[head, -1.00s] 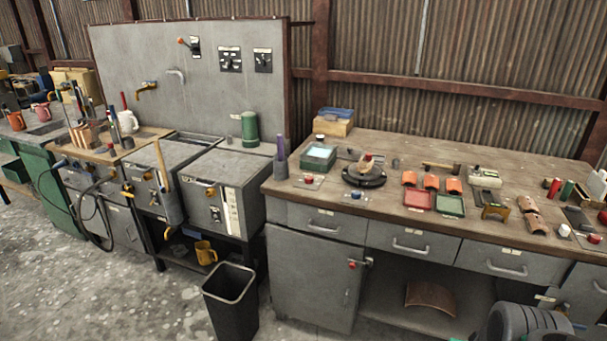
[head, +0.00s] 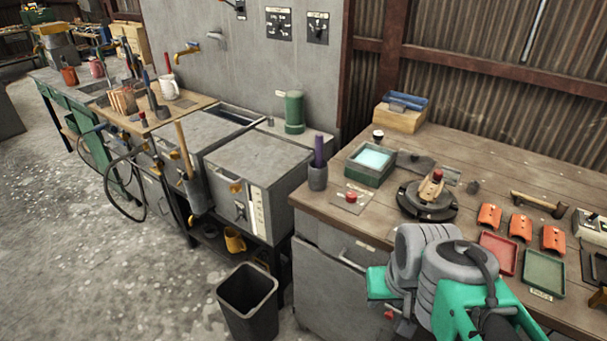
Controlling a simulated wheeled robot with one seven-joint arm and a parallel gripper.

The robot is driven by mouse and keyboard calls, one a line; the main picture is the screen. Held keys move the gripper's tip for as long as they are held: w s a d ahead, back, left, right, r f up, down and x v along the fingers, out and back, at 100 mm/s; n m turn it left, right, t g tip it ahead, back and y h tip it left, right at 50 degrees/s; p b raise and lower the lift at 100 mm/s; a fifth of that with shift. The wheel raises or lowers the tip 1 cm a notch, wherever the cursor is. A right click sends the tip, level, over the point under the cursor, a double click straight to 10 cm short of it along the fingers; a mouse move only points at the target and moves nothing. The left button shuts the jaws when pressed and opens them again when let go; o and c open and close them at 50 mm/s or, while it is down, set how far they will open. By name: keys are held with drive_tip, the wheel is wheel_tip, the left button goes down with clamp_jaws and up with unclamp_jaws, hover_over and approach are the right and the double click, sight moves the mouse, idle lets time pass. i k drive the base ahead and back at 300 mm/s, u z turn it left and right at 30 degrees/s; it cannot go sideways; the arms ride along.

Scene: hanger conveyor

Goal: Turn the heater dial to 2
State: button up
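A grey cabinet unit (head: 262,165) stands left of the wooden bench, with an orange knob (head: 235,187), a small dark dial or switch (head: 240,210) and a pale marked strip (head: 257,210) on its front. A second grey unit (head: 185,130) stands to its left. Two dark control plates, left (head: 278,23) and right (head: 317,27), are on the wall panel above. Which of these is the heater dial, and any numbers, are too small to read. Part of my green and grey arm shows at lower right over the bench edge; no gripper fingers can be seen.
A black bin (head: 247,298) stands before the cabinets. Open floor (head: 100,270) lies at left.

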sight(351, 196)
drive_tip(key=u, duration=0.95)
drive_tip(key=i, duration=1.05)
drive_tip(key=u, duration=1.1)
